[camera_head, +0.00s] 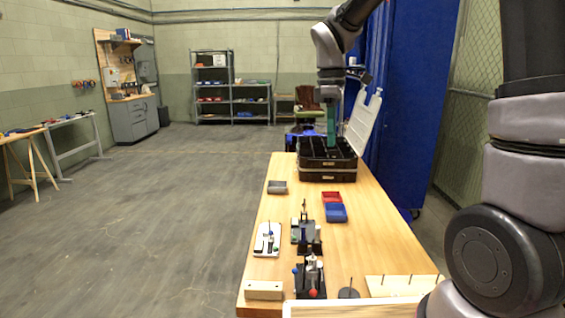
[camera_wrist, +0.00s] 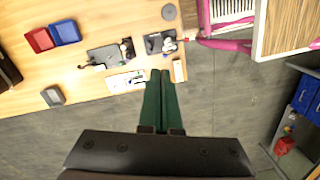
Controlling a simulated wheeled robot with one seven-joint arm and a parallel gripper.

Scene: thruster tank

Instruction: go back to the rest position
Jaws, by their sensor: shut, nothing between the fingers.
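My gripper (camera_head: 331,126) hangs from my arm at the far end of the wooden table. In the head view its green fingers are in line with the open black case (camera_head: 327,173); I cannot tell the height between them. In the wrist view the green fingers (camera_wrist: 160,76) lie together with nothing between them. The gripper is shut and empty. Behind the fingertips, the wrist view shows the table's edge and grey floor.
The wooden table (camera_head: 365,240) carries a red bin (camera_head: 331,197), a blue bin (camera_head: 335,213), a grey bin (camera_head: 277,187) and several small fixtures (camera_head: 306,236). A tall blue cabinet (camera_head: 412,110) stands close on the right. The floor (camera_head: 170,210) at left is clear.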

